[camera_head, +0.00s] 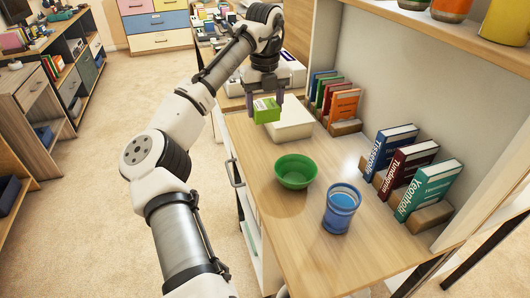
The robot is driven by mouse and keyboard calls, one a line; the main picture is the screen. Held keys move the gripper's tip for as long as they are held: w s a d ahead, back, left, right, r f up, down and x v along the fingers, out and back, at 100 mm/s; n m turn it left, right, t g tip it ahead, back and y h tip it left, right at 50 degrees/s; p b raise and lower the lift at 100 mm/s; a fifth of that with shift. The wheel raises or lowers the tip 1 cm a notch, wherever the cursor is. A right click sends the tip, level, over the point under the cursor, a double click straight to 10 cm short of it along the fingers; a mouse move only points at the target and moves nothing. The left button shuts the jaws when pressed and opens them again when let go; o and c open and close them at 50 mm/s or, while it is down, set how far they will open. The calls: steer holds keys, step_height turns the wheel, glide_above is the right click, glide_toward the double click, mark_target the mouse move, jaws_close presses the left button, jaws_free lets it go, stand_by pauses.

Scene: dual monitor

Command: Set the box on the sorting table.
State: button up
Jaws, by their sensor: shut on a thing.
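My gripper (264,98) points down at the end of my arm and is shut on a small green box (266,110) with a pale top. The green box is held up near the left edge of the wooden table (255,208). Behind and to the right of it is a white box-like thing (292,122) on the table top. Whether the green box touches the white one cannot be told from this view. Which surface is the sorting table is not marked in view.
A green bowl (295,172) and a blue cup (341,208) stand on the table's nearer part. Books (390,150) stand along the wall at the right. A shelf (450,35) overhangs at the upper right. Another surface with many small items (212,25) lies farther back. Open carpet is at the left.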

mark_target(265, 115)
step_height(265, 115, down, 15)
steer(key=shift+f, duration=0.1)
stand_by(0.3)
steer(key=o, duration=1)
step_height(265, 115, up, 12)
steer(key=shift+r, duration=0.1)
